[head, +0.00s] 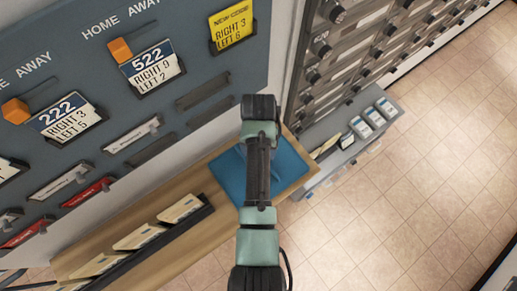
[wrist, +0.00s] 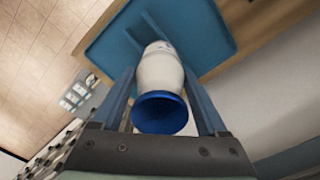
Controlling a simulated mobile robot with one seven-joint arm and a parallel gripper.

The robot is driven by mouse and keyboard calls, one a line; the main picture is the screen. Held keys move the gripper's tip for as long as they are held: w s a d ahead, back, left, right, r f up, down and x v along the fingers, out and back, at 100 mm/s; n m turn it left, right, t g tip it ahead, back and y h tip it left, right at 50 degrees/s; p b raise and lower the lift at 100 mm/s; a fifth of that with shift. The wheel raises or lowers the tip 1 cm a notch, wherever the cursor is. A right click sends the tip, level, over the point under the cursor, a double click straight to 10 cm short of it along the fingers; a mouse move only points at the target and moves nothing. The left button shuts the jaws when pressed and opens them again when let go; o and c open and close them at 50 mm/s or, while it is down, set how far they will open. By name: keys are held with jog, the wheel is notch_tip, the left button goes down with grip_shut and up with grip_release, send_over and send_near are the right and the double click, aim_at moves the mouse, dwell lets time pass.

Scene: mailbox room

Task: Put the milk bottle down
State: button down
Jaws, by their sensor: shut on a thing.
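The milk bottle (wrist: 158,80) is white with a blue end (wrist: 160,113). In the wrist view it sits between the two fingers of my gripper (wrist: 160,90), which is shut on it. The blue end faces the wrist camera, and the white body points toward a blue tray (wrist: 112,42). I cannot tell whether the bottle touches the tray. In the head view my arm hides the bottle and the fingers, and the blue tray (head: 226,176) lies under my arm on a wooden shelf (head: 200,236).
A grey wall board (head: 120,80) with number cards and orange tags is at the left. A slotted rack (head: 150,240) with envelopes lies on the shelf. A mailbox cabinet (head: 350,50) and a grey unit (head: 345,160) stand to the right. The tiled floor (head: 430,190) is clear.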

jog(key=shift+w+f, duration=0.15)
jog(key=shift+f, duration=0.3)
jog(key=shift+f, duration=0.2)
grip_release()
jog(key=shift+r, duration=0.1)
